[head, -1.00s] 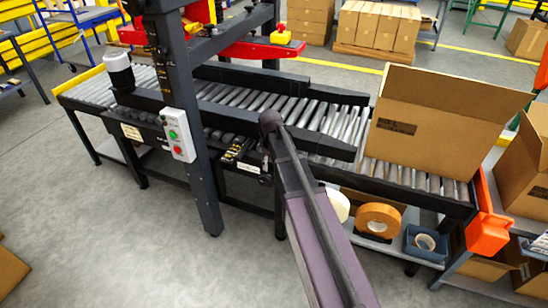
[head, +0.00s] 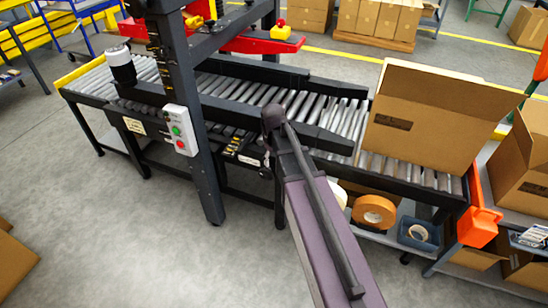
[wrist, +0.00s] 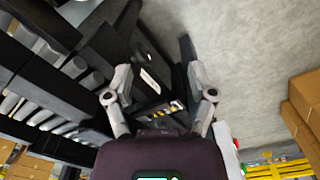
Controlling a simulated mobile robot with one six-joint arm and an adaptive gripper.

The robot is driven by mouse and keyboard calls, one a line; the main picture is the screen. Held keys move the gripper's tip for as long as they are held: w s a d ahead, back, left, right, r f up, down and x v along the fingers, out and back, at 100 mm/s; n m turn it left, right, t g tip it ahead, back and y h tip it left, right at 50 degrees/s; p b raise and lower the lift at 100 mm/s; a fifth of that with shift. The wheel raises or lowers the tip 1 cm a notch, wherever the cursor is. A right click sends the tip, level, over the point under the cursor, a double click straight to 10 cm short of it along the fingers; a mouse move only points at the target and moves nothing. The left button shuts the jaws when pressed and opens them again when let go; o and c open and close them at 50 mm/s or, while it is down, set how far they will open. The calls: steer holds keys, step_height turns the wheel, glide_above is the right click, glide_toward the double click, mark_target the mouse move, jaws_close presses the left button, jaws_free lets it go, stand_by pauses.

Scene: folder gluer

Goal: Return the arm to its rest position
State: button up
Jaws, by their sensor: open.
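My arm (head: 318,225) reaches up from the bottom of the head view, in front of the roller conveyor (head: 333,112). My gripper is hidden in the head view. In the wrist view my gripper (wrist: 160,84) shows its two grey fingers spread apart, with nothing between them. Beyond the fingers are dark machine parts and the grey floor.
An open carton (head: 425,122) stands on the conveyor's right end, by an orange end stop (head: 480,222). The machine's dark column (head: 178,125) carries a button box (head: 180,130). Tape rolls (head: 373,211) lie on a shelf below. Floor at left front (head: 110,240) is clear.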

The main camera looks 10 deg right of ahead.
stand_by(0.4)
steer(key=s+a+m, duration=0.1)
steer(key=s+m, duration=0.4)
steer(key=s, duration=0.9)
step_height(320, 180, up, 12)
steer(key=p, duration=1.2)
steer(key=shift+w+r, duration=0.2)
steer(key=shift+w, duration=0.15)
stand_by(1.1)
steer(key=shift+c, duration=1)
steer(key=shift+d, duration=0.1)
